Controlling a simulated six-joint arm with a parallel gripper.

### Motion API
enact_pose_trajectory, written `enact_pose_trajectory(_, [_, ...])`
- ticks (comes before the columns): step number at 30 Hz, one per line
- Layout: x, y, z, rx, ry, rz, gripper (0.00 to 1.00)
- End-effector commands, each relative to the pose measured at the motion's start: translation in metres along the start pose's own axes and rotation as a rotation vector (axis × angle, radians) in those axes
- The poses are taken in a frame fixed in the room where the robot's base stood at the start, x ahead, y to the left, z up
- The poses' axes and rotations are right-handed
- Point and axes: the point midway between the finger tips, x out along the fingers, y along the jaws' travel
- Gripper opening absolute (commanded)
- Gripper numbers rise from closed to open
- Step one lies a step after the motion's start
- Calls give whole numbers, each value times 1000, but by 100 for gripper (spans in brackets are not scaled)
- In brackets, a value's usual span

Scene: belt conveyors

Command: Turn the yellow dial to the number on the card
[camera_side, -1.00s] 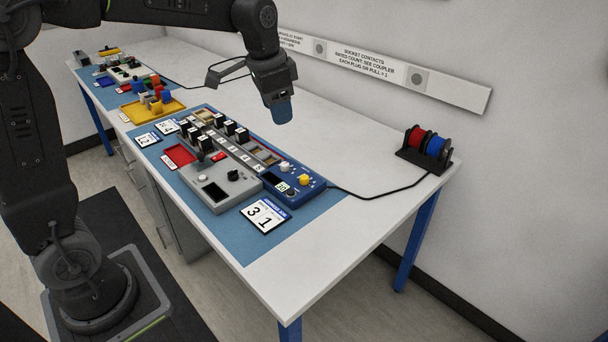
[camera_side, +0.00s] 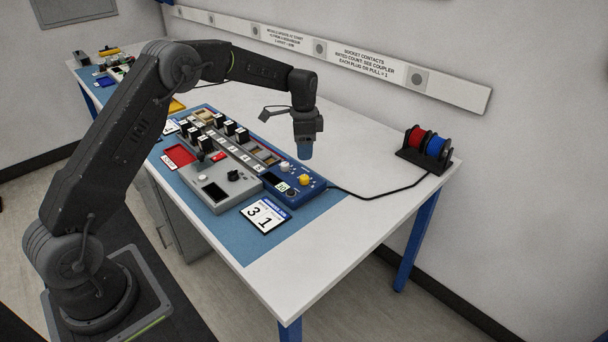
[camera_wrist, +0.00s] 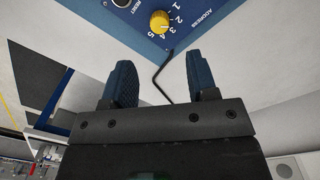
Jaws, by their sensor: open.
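The yellow dial (camera_side: 305,179) sits at the right end of a blue panel (camera_side: 281,184) on the bench. In the wrist view the dial (camera_wrist: 159,21) has the numbers 1 to 5 printed around one side, next to the word ADDRESS; I cannot tell its pointer setting. A white card (camera_side: 265,214) in front of the panel shows a large 3 and 1; its small header is unreadable. My gripper (camera_side: 305,153) is open and empty, above and slightly behind the dial, not touching it. Its two blue fingers (camera_wrist: 161,82) stand apart in the wrist view.
The bench's front right is clear.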

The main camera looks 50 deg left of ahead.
Motion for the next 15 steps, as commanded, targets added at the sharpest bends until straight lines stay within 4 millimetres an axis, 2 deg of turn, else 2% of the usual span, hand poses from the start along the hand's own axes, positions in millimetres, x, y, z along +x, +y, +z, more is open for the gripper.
enact_pose_trajectory(3, [27, 1, 0, 0, -3, 3, 53])
enact_pose_trajectory(9, [64, 1, 0, 0, -2, 2, 53])
enact_pose_trajectory(15, [86, 1, 0, 0, -1, 1, 53])
